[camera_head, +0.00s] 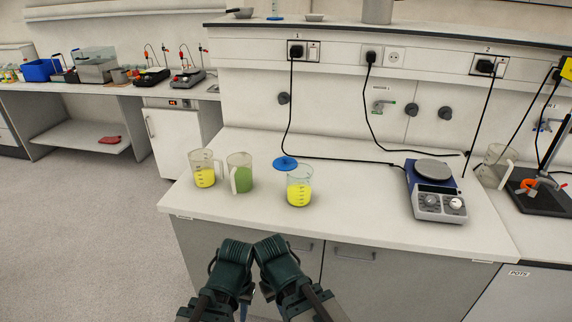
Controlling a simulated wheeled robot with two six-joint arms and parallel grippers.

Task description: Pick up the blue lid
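The blue lid (285,163) is a flat disc with a small knob. It shows at the upper left of a clear beaker of yellow liquid (299,190) on the white bench; I cannot tell whether it touches the beaker. My two dark green arms come in at the bottom, in front of the bench and well short of the lid. My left gripper (243,300) shows only in a small part between the arms, and its opening cannot be made out. My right gripper is hidden or not clearly shown. Neither is near the lid.
A jug of yellow liquid (204,172) and a jug of green liquid (240,176) stand left of the beaker. A hotplate stirrer (436,194) stands to the right, with black cables behind. The bench between beaker and stirrer is clear.

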